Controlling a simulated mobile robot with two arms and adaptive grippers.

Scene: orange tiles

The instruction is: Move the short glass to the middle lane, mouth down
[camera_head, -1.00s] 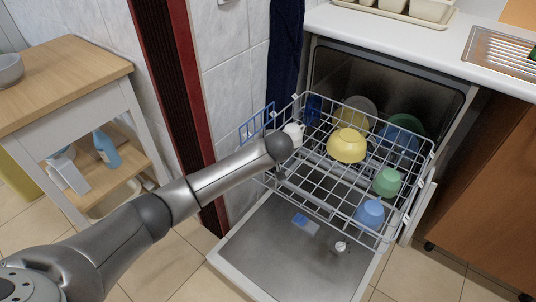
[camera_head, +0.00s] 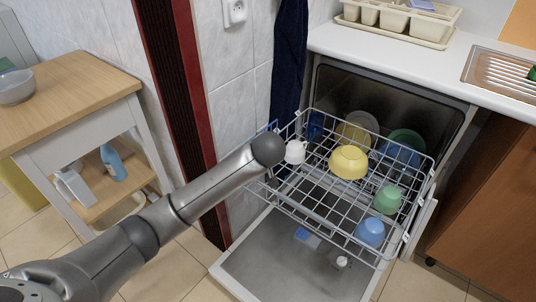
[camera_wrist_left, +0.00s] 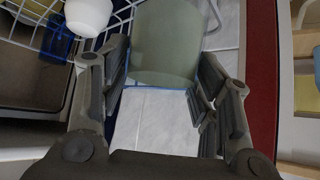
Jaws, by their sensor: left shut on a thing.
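The short glass (camera_wrist_left: 165,45), greenish grey and see-through, is between the fingers of my left gripper (camera_wrist_left: 163,80) in the left wrist view. The gripper is shut on it. In the head view my left arm's end hides both glass and gripper, at the left side of the dishwasher rack (camera_head: 330,212). In the wrist view the glass is beside the rack's wires, with wall tiles behind it. I cannot tell which way its mouth faces. The rack's middle holds a yellow bowl (camera_head: 348,162). My right gripper is not in view.
A white cup (camera_head: 294,152) stands in the rack close to my arm. A green cup (camera_head: 387,200) and a blue cup (camera_head: 369,232) stand along the right side. Plates (camera_head: 405,145) fill the back. The open dishwasher door (camera_head: 290,270) lies below.

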